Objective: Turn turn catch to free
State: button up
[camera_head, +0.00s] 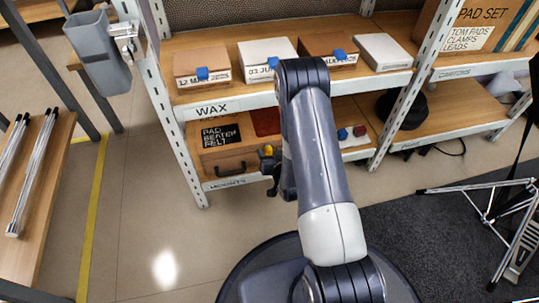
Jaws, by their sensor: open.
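No part can be clearly made out as the turn catch. A wooden box (222,145) marked "PAD BEATER FELT", with a dark handle (230,168), stands on the lower shelf. My gripper (269,168) is small and dark in this view, at the box's right end, partly hidden by my arm. It is open, and I see nothing held in it. A small yellow part (267,150) shows at its top; I cannot tell whether it belongs to the gripper or to a catch. I cannot tell whether the gripper touches the box.
The upper shelf (215,98), labelled "WAX", holds several small boxes with blue parts. A grey holder (98,50) with a metal fitting (126,38) hangs by the left post. A folded metal stand (500,210) is at right.

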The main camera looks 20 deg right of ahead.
jog(key=shift+w, duration=0.1)
jog(key=shift+c, duration=0.5)
jog(key=c, duration=0.9)
jog(key=shift+a+n, duration=0.1)
jog(key=shift+n, duration=0.2)
jog(key=shift+a+n+h, duration=0.15)
jog(key=shift+n+h, duration=0.65)
jog(key=shift+n, duration=0.1)
jog(key=n+h, duration=0.1)
jog(key=n, duration=0.1)
jog(key=n+h, duration=0.1)
jog(key=shift+a+f+n+h, duration=0.1)
jog(key=shift+a+n+h, duration=0.1)
jog(key=shift+n+h, duration=0.15)
jog(key=n+h, duration=0.1)
jog(key=n, duration=0.1)
jog(key=n+t+h, duration=0.1)
jog(key=n, duration=0.1)
jog(key=shift+a+f, duration=0.1)
jog(key=shift+f, duration=0.1)
jog(key=shift+n+t+h, duration=0.6)
jog(key=shift+n+h, duration=0.05)
jog(key=shift+n, duration=0.8)
